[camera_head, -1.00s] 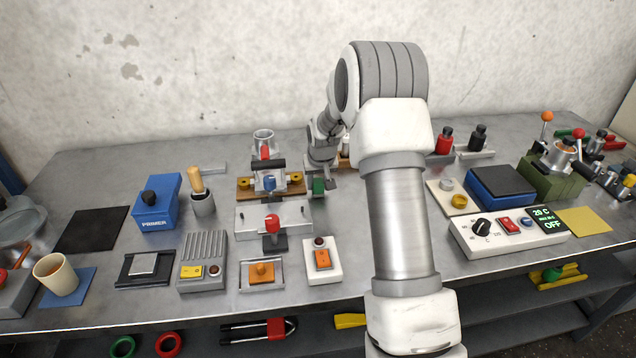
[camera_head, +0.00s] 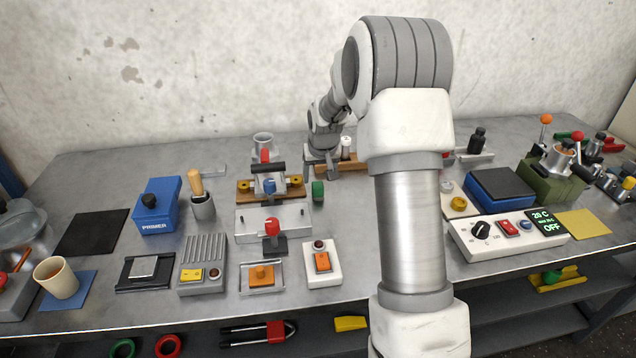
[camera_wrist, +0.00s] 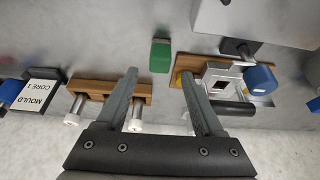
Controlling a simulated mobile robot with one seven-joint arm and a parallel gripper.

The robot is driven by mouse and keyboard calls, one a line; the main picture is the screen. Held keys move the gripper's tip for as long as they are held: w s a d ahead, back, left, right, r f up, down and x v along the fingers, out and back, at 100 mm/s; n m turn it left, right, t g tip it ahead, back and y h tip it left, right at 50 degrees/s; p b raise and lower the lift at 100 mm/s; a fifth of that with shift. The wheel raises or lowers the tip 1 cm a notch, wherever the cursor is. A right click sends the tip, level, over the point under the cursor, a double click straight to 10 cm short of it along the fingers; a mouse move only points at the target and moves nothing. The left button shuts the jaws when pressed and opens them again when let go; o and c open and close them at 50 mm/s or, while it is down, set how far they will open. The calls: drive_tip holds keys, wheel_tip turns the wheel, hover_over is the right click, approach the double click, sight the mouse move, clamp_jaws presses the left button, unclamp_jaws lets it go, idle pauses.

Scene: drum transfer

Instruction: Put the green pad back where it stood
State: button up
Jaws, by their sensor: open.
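The green pad (camera_head: 318,193) stands alone on the grey bench, just right of the fixture with yellow knobs. In the wrist view the green pad (camera_wrist: 160,56) lies just beyond my fingertips, roughly centred between them. My gripper (camera_wrist: 160,76) is open, with nothing between its fingers. In the head view my gripper (camera_head: 332,174) is behind and slightly right of the pad, apart from it. Its fingers are small and partly hidden there.
A wooden rack with white-tipped pins (camera_wrist: 110,90) lies close to the left finger. The wooden-based fixture (camera_head: 243,196) with a clamp is close to the right finger in the wrist view. Bare bench surrounds the pad's front and right.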

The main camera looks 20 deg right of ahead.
drive_tip(key=s+a+r+n, duration=0.1)
drive_tip(key=s+a+r, duration=0.3)
drive_tip(key=s+r, duration=0.5)
drive_tip(key=s+a+r, duration=0.4)
drive_tip(key=s+r, duration=0.4)
drive_tip(key=r, duration=0.1)
drive_tip(key=s+a+r+p, duration=0.1)
drive_tip(key=s+a, duration=0.1)
drive_tip(key=s, duration=0.7)
drive_tip(key=s+a+r+n+t+y+p, duration=0.1)
drive_tip(key=s+a, duration=0.1)
drive_tip(key=s, duration=0.8)
drive_tip(key=shift+a+r, duration=0.15)
drive_tip(key=shift+r, duration=0.2)
